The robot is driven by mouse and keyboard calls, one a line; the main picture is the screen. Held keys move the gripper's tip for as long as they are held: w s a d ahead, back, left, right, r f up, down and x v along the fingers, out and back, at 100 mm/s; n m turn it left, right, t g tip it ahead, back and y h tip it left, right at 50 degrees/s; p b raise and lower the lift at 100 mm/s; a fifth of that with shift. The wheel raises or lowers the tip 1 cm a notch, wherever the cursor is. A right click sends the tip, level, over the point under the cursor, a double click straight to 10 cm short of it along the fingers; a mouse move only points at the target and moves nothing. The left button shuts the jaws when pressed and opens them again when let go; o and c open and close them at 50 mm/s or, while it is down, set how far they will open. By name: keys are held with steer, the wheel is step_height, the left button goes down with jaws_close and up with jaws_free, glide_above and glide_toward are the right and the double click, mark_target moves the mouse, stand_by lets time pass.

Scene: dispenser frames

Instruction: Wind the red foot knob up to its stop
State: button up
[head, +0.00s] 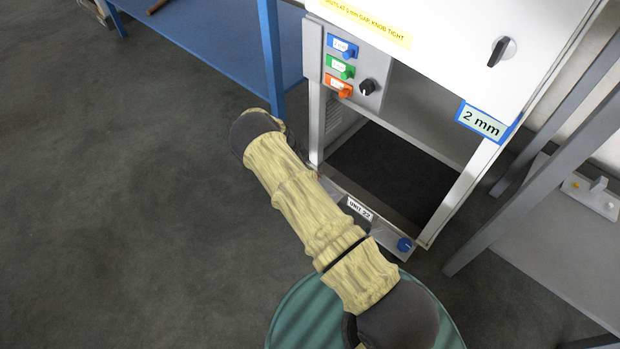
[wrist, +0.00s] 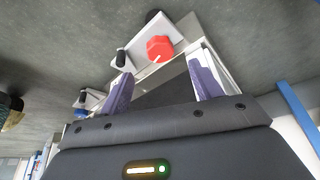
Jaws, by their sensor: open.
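The red foot knob (wrist: 159,47) shows in the wrist view, with a pale pointer line on its face. It sits on a light bracket at the foot of the dispenser frame (head: 470,185). My gripper (wrist: 160,70) is open and empty. Its two purple-grey fingers point toward the knob, which appears between and beyond their tips. The fingers look apart from it; the exact gap is hard to judge. In the head view my arm covers most of the foot rail's left end, hiding the red knob and my gripper.
A blue foot knob (head: 404,244) is at the right end of the rail, by the unit label (head: 360,208). Blue, green and orange switches and a black dial (head: 367,87) are on the panel above. A grey post (head: 540,165) stands at right; floor at left is clear.

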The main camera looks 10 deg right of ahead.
steer(key=b+x, duration=0.3)
steer(key=x, duration=0.4)
steer(key=shift+d+f, duration=0.2)
steer(key=shift+d, duration=0.1)
steer(key=shift+a, duration=0.15)
steer(key=c, duration=1)
